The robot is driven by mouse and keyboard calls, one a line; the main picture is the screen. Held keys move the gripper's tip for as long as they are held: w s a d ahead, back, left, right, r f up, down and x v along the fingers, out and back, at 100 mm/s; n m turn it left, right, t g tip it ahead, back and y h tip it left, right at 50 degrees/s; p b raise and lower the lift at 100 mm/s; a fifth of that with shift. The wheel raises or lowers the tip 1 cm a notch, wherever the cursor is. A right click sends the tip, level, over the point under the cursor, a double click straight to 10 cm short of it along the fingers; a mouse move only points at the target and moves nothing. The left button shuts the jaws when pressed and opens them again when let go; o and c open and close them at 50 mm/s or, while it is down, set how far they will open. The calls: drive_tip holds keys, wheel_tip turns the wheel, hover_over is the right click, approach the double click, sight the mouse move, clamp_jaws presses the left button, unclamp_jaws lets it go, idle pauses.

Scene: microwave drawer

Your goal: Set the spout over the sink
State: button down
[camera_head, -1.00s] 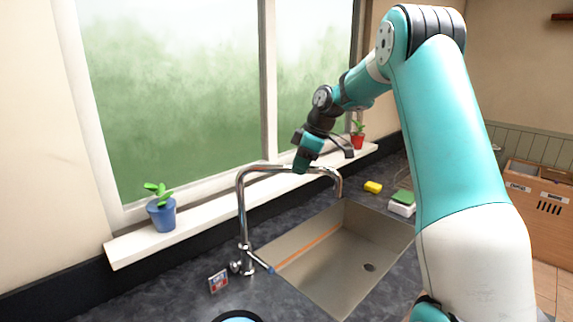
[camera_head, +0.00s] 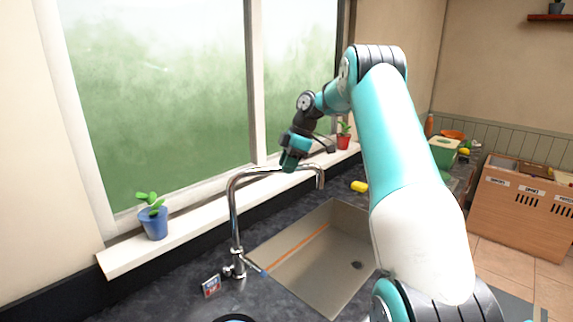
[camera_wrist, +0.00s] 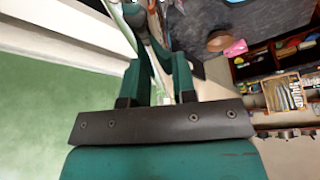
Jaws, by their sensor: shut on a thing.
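The chrome faucet (camera_head: 234,215) stands on the dark counter at the left end of the sink (camera_head: 330,245). Its bent spout (camera_head: 245,173) reaches right, and its downturned tip (camera_head: 321,184) shows just above the sink's far corner in the head view. I cannot tell whether the tip is over the basin. My gripper (camera_head: 289,166) is shut on the spout's horizontal part, short of the tip. In the wrist view my gripper fingers (camera_wrist: 160,75) point up the picture with a thin pale piece of the spout between them. The basin looks empty, with a dark drain.
A windowsill (camera_head: 190,218) with a blue plant pot (camera_head: 153,223) and a red pot (camera_head: 344,142) runs close behind the spout. A yellow sponge (camera_head: 359,186) lies behind the sink. A small card (camera_head: 211,286) stands by the faucet base. A wooden crate (camera_head: 525,215) stands at right.

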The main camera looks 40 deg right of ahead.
drive_tip(key=c, duration=0.9)
unclamp_jaws()
drive_tip(key=shift+w+r, duration=0.1)
drive_tip(key=shift+w, duration=0.15)
drive_tip(key=shift+s, duration=0.1)
drive_tip(key=p+v, duration=0.2)
drive_tip(key=v, duration=0.5)
drive_tip(key=shift+d+r, duration=0.1)
drive_tip(key=shift+r, duration=0.15)
